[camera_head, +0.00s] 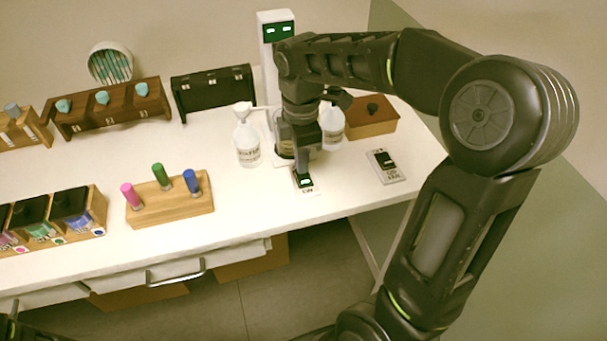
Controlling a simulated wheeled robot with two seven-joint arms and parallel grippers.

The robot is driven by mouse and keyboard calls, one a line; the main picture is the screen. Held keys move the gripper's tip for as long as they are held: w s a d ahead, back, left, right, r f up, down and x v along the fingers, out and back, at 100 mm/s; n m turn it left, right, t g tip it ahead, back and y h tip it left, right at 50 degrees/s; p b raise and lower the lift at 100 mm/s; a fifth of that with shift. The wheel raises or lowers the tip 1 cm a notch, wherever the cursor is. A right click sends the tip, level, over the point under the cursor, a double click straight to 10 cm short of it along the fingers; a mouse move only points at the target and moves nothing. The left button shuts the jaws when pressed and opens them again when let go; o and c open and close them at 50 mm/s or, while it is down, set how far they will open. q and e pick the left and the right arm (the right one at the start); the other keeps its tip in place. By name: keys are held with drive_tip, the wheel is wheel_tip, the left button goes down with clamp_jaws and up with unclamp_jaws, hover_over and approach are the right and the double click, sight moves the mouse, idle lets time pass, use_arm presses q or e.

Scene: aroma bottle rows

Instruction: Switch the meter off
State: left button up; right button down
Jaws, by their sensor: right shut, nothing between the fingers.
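The meter looks to be the tall white post with a lit green display (278,33) at the back, its lower part hidden behind my right arm. A small white plate with a dark, green-lit switch (304,182) lies on the table in front of it. A second white plate with a black switch (385,164) lies to its right. My right gripper (303,170) is shut and empty, pointing down at the first plate. Its tips are at or just above the switch; I cannot tell if they touch.
White bottles (246,140) stand close beside my right gripper. A wooden block with pink, green and blue vials (170,205) is to the left. Wooden racks (110,108) and a brown box (370,118) stand behind. The table's front edge is clear near the plates.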

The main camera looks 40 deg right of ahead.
drive_tip(key=shift+f, duration=0.45)
wheel_tip(320, 180, up, 7)
drive_tip(key=p, duration=0.5)
drive_tip(key=shift+r, duration=0.1)
idle(0.4)
idle(0.5)
